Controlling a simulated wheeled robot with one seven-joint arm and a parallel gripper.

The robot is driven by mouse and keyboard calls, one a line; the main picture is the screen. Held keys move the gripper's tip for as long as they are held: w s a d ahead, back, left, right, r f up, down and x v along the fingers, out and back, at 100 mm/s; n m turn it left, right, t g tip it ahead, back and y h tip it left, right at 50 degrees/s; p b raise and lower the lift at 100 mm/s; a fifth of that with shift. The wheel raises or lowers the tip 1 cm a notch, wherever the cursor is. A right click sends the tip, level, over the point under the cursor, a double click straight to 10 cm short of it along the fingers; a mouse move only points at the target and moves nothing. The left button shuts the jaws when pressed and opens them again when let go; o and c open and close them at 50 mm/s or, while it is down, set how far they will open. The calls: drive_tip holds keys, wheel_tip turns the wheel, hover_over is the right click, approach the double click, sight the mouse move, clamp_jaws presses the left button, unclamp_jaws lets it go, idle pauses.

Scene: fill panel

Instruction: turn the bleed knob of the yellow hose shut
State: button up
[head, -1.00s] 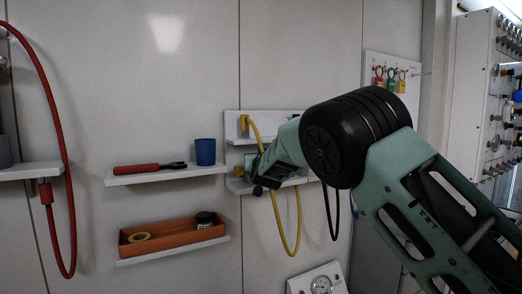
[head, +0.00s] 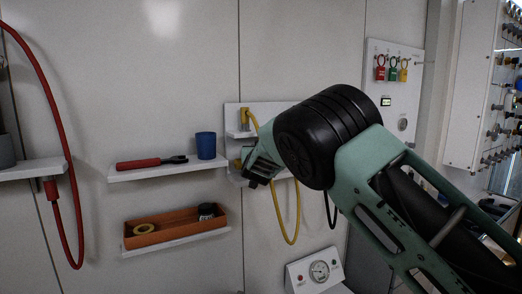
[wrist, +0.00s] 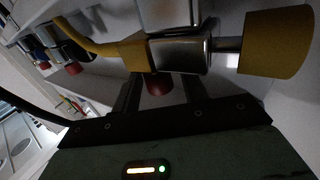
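In the wrist view a yellow hose (wrist: 80,38) ends in a yellow fitting (wrist: 134,53) joined to a metal block (wrist: 181,54). A yellow cylinder (wrist: 276,42) sits on a metal stem at the block's right. A small dark red knob (wrist: 158,84) shows below the block. My gripper (wrist: 160,92) is open, its two dark fingers on either side of the red knob with gaps visible. Whether a finger touches the block cannot be told. In the head view the yellow hose (head: 295,220) hangs in a loop below the shelf, and my gripper (head: 256,174) partly hides the fittings.
A shelf (head: 150,174) left of my gripper holds a red-handled tool (head: 140,163) and a blue cup (head: 206,146). An orange tray (head: 165,238) sits below. A gauge box (head: 316,272) stands lower right. More hose fittings with red knobs (wrist: 73,68) show at left in the wrist view.

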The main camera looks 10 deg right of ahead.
drive_tip(key=shift+s, duration=0.1)
drive_tip(key=b+v, duration=0.4)
drive_tip(key=v, duration=1.3)
drive_tip(key=shift+b, duration=0.35)
drive_tip(key=shift+o, duration=0.2)
drive_tip(key=shift+s+a, duration=0.1)
drive_tip(key=shift+a, duration=0.05)
